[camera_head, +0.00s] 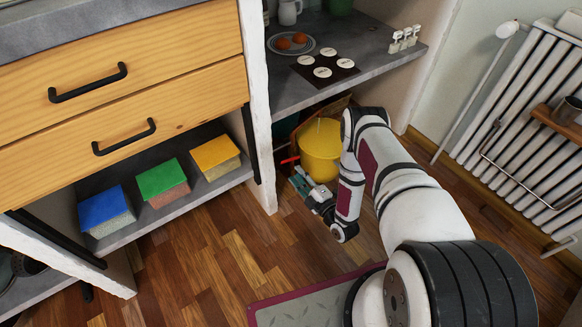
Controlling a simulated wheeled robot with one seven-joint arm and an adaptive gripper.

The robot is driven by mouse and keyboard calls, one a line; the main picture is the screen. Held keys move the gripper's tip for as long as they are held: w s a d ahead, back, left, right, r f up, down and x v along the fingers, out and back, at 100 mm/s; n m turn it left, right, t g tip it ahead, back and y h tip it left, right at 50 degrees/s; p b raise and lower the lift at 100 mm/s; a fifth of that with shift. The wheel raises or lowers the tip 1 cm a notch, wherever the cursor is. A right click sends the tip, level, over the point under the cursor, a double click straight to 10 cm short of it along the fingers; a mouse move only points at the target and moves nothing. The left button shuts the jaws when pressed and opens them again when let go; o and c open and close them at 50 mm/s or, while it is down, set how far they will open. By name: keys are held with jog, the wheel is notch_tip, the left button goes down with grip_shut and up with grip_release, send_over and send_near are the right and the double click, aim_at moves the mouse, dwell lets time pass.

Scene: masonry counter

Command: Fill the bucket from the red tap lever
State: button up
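A yellow round container (321,148) stands low in the recess under the hob counter; I cannot tell whether it is the bucket or the vessel with the tap. A small red lever (290,160) shows just left of it. My arm reaches down from the right, and my gripper (302,180) is at the recess opening, just below and right of the red lever, in front of the yellow container. The gripper is small and partly turned away, so its finger opening and any contact with the lever are unclear. No tap spout or running water can be made out.
A white wall post (254,100) stands close left of the recess. A shelf (165,215) with blue, green and yellow-lidded boxes is further left, under wooden drawers (120,100). A radiator (525,120) is at right. Wood floor (215,265) is clear in front.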

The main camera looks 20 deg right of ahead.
jog(key=shift+v, duration=1.85)
dwell(6.2)
